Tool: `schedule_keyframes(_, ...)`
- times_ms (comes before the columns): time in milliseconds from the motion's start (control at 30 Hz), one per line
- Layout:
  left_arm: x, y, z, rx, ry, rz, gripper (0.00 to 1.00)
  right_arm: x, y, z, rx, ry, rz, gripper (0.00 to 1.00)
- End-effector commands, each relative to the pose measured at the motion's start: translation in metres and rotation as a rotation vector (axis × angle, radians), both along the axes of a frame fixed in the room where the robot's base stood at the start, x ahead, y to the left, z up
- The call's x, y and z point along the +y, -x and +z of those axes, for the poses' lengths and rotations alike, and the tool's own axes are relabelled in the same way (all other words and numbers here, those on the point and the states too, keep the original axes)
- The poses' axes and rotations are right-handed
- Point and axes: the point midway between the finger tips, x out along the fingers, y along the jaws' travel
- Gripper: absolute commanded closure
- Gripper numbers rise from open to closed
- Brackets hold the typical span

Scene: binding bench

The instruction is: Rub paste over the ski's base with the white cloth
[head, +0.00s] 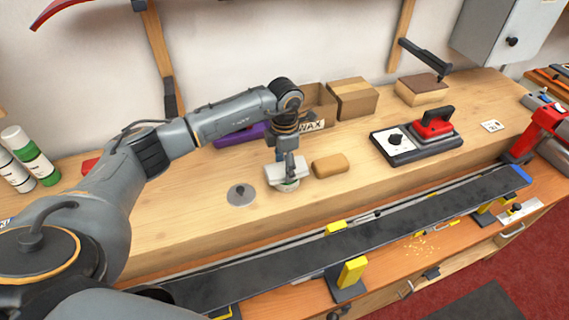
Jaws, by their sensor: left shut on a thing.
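My left gripper (289,168) points down over the bench and is shut on the white cloth (274,174). The cloth is folded small and sits right over a small round tin (288,187), hiding most of its top; I cannot tell whether cloth and tin touch. A grey round lid (241,194) lies on the wood to the left of the tin. The ski (400,222) lies along the bench front with its dark base up, held by yellow-padded supports (352,271). The cloth is apart from the ski. My right gripper is not in view.
A tan block (330,165) lies close to the right of the cloth. Cardboard boxes (353,98) stand at the wall. A red vise (532,130) is at far right. Wood between tin and ski is clear.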

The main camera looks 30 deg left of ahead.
Motion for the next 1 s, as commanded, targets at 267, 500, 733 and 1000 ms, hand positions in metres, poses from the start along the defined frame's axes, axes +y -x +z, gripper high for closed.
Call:
schedule_keyframes(267, 0.0002, -0.0001, -0.0040, 0.000, 0.000, 0.000, 0.62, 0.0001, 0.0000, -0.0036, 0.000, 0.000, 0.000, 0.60)
schedule_keyframes(500, 0.0002, -0.0001, -0.0069, 0.000, 0.000, 0.000, 0.62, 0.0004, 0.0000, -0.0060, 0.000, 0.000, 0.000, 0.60)
schedule_keyframes(733, 0.0002, -0.0001, -0.0074, 0.000, 0.000, 0.000, 0.62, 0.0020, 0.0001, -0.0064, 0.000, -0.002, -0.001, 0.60)
schedule_keyframes(1000, 0.0002, -0.0001, -0.0077, 0.000, 0.000, 0.000, 0.62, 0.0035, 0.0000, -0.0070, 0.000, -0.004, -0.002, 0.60)
